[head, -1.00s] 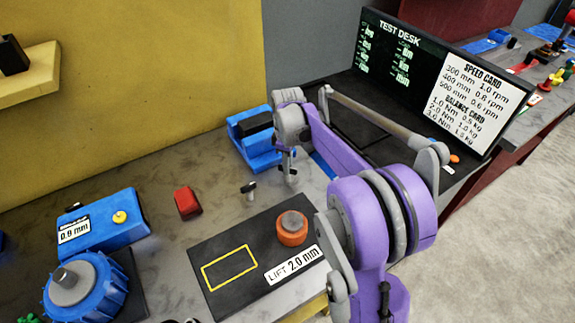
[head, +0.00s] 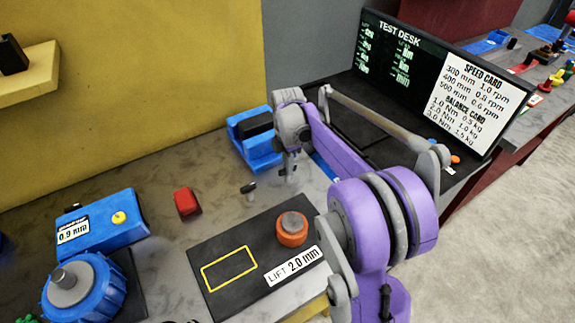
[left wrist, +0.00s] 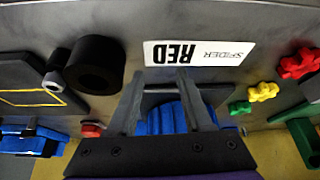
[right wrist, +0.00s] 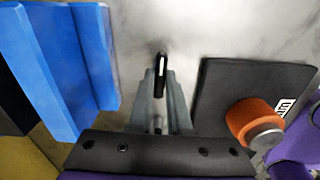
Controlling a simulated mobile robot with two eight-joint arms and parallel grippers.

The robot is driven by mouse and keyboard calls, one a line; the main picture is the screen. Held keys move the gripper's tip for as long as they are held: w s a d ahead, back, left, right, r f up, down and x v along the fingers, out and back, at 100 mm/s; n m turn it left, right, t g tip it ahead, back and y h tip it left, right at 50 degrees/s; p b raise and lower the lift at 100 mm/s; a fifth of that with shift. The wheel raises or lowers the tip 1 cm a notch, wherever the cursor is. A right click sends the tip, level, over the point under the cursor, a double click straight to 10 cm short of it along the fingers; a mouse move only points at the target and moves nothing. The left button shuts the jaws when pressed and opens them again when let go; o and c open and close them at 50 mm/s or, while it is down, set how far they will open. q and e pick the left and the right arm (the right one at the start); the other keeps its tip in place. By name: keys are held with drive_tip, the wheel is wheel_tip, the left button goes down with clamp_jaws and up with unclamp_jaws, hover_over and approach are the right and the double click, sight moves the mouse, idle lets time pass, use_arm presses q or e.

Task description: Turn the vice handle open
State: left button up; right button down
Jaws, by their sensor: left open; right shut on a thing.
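The blue vice (head: 255,150), with a dark block in it, stands at the back of the bench. It fills the left of the right wrist view (right wrist: 62,60). My right gripper (head: 290,178) is just right of the vice's front, pointing down. In the right wrist view my right gripper (right wrist: 161,82) is shut on the vice handle (right wrist: 157,124). My left gripper (left wrist: 161,78) is open and empty in the left wrist view, and is out of the head view.
A small black-topped piece (head: 249,188) stands left of my right gripper. A dark lift plate (head: 232,290) with an orange knob (head: 292,232) lies in front. A red block (head: 187,202), a blue gauge box (head: 105,225) and a blue wheel (head: 85,290) are farther left.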

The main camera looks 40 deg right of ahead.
drive_tip(key=shift+n, duration=0.5)
drive_tip(key=c, duration=0.9)
unclamp_jaws()
drive_tip(key=shift+o, duration=0.2)
wheel_tip(320, 180, up, 11)
drive_tip(key=shift+p, duration=0.3)
drive_tip(key=shift+f, duration=0.1)
